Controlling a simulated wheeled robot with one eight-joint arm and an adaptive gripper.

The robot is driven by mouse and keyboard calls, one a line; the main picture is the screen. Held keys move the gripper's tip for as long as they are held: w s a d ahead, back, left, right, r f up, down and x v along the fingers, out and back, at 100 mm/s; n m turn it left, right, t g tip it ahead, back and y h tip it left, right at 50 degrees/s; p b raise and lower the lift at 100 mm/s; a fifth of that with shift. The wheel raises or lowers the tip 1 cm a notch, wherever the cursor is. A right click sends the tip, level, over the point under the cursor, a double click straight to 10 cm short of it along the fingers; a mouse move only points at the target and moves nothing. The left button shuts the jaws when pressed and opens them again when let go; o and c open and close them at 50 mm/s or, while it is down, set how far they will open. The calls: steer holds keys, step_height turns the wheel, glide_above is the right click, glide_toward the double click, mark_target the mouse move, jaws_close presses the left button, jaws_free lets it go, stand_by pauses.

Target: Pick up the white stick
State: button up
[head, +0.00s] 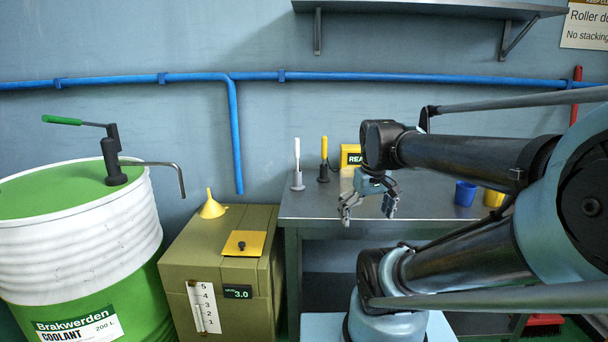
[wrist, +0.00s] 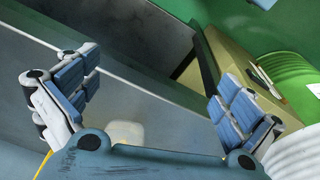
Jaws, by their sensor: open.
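The white stick (head: 297,150) stands upright in a grey holder (head: 298,182) at the back left of the metal table in the head view. My gripper (head: 367,213) is open and empty, pointing down over the table, to the right of the stick and apart from it. In the wrist view my gripper (wrist: 150,95) has its two blue-padded fingers spread wide with nothing between them. I cannot make out the white stick in the wrist view; a pale blurred patch (wrist: 126,132) there is unclear.
A yellow stick (head: 324,148) stands in a dark holder just right of the white one. A yellow sign (head: 350,156) is behind my gripper. Blue (head: 465,193) and yellow (head: 493,197) cups stand farther right. An olive cabinet (head: 222,262) and coolant drum (head: 80,230) are left of the table.

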steer(key=s+f+m, duration=0.1)
steer(key=f, duration=0.1)
steer(key=s+d+f, duration=0.1)
steer(key=s+f, duration=0.1)
steer(key=f, duration=0.1)
steer(key=s+f+m, duration=0.1)
steer(key=f, duration=0.1)
steer(key=shift+s+d+f+m, duration=0.25)
steer(key=shift+s+m, duration=0.05)
steer(key=shift+s, duration=0.1)
steer(key=shift+c, duration=0.8)
steer(key=c, duration=0.4)
steer(key=r, duration=0.1)
steer(key=w+r, duration=0.1)
steer(key=r+n, duration=0.1)
steer(key=shift+w+a, duration=0.25)
steer(key=shift+w, duration=0.15)
steer(key=c, duration=0.9)
step_height(320, 180, up, 32)
steer(key=f+n+g, duration=0.1)
steer(key=n+g, duration=0.1)
steer(key=n, duration=1.5)
glide_above(297, 158)
steer(key=w, duration=0.1)
step_height(297, 158, down, 16)
